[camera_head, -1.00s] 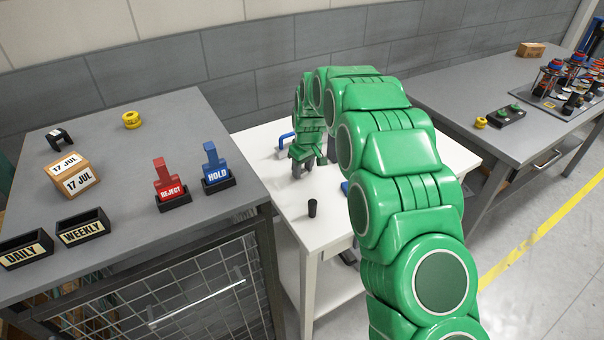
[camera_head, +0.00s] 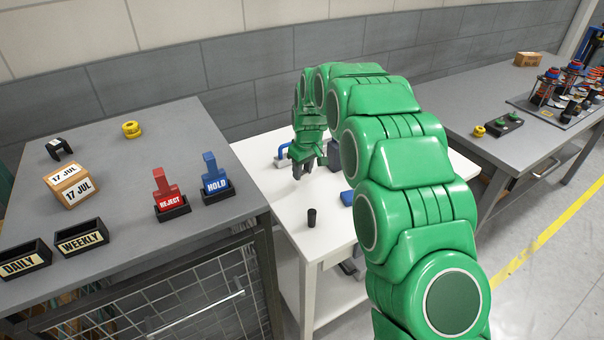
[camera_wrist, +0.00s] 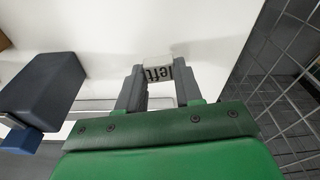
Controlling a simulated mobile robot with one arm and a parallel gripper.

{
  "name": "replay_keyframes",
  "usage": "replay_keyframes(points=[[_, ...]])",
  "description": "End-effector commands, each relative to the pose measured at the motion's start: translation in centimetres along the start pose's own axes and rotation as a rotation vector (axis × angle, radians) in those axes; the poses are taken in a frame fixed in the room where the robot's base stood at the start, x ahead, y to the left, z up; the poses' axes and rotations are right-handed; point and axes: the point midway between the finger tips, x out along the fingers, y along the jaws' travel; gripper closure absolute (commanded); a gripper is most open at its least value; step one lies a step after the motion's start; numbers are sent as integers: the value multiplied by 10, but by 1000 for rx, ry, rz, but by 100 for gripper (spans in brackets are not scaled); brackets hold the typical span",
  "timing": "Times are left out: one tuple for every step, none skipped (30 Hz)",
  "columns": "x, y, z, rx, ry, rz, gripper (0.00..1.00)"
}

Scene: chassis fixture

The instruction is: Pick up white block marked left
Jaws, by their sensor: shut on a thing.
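The white block marked "left" (camera_wrist: 158,72) sits between the fingertips of my gripper (camera_wrist: 158,84) in the wrist view, its black lettering facing the camera. My gripper is shut on it. In the head view my gripper (camera_head: 303,170) is over the white table (camera_head: 292,205), pointing down. The block cannot be made out clearly there. Whether it touches the tabletop cannot be told.
A black cup (camera_head: 311,217) stands near the white table's front. A dark grey block (camera_wrist: 48,85) and a blue piece (camera_wrist: 22,140) are left of my gripper in the wrist view. A grey bench (camera_head: 130,175) with stamps and trays is at left.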

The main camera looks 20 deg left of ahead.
Motion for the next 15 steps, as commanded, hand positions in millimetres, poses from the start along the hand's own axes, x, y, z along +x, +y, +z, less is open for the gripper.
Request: replay_keyframes(points=[[-6,-1,2,0,2,1,94],[-10,-2,4,0,3,2,94],[-14,-4,6,0,3,2,94],[-18,-5,8,0,3,2,94],[-21,-7,10,0,3,1,94],[-25,-9,13,0,1,1,94],[-29,-10,15,0,0,0,94],[-32,-12,17,0,0,0,94],[-38,-14,20,0,1,0,94],[-43,-15,22,0,2,1,94],[-48,-17,24,0,3,1,94],[-54,-18,26,0,4,2,94],[-58,-20,28,0,4,2,94],[-59,-22,32,0,2,1,94],[-61,-25,36,0,1,0,94]])
